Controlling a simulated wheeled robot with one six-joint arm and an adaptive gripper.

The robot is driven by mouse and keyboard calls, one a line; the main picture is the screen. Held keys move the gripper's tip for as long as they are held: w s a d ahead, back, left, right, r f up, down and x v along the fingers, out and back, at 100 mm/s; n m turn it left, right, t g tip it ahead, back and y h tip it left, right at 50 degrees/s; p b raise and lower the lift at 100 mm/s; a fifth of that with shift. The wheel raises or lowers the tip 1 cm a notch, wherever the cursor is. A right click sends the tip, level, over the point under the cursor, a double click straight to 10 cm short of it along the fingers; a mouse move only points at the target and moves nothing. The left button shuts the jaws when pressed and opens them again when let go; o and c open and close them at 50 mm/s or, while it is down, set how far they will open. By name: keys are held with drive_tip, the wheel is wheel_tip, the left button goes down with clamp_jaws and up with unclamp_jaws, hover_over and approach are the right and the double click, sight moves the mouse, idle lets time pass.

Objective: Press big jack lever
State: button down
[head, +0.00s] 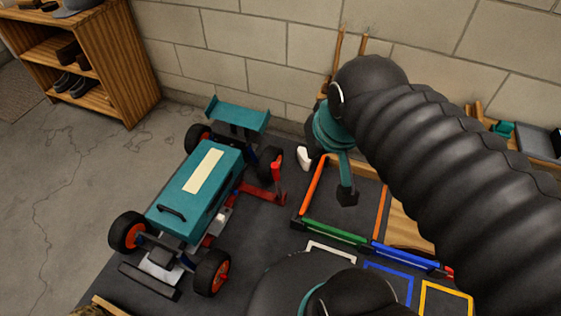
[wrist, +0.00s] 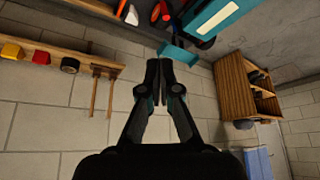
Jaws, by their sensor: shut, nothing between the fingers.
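A red jack (head: 262,193) lies on the dark surface beside the racecar, its inner end near the car's side. The teal racecar (head: 180,195) has a pale strip on top and black wheels with orange hubs. My gripper (wrist: 158,66) is shut and empty, its fingertips overlapping the car's teal rear wing (wrist: 178,55) in the wrist view. Red parts (wrist: 155,12) show at the wrist view's top edge, cut off.
A block wall (head: 260,50) runs behind. A wooden shelf (head: 130,75) stands left.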

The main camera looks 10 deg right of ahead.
drive_tip(key=w+d+f+m+g+b, duration=0.15)
drive_tip(key=w+f, duration=0.25)
drive_tip(key=w, duration=0.5)
drive_tip(key=w+f+m+g+b, duration=0.25)
drive_tip(key=w+f, duration=0.25)
drive_tip(key=w, duration=0.4)
drive_tip(key=w+d+f+m+g+b, duration=0.1)
drive_tip(key=w+f+m, duration=0.1)
drive_tip(key=w+f, duration=0.5)
drive_tip(key=w+d+f+m+y+b, duration=0.1)
drive_tip(key=w+d+f+m, duration=0.1)
drive_tip(key=w+f, duration=0.5)
wheel_tip(320, 180, down, 6)
drive_tip(key=shift+f+m+g, duration=0.2)
drive_tip(key=shift+m+g, duration=0.2)
drive_tip(key=shift+m, duration=0.2)
drive_tip(key=s+a+f, duration=0.1)
drive_tip(key=a+f, duration=0.1)
drive_tip(key=f, duration=0.3)
drive_tip(key=s+a+f+b, duration=0.1)
drive_tip(key=s+f, duration=0.1)
drive_tip(key=f, duration=0.3)
drive_tip(key=shift+a+f+b, duration=0.3)
drive_tip(key=shift+a, duration=0.1)
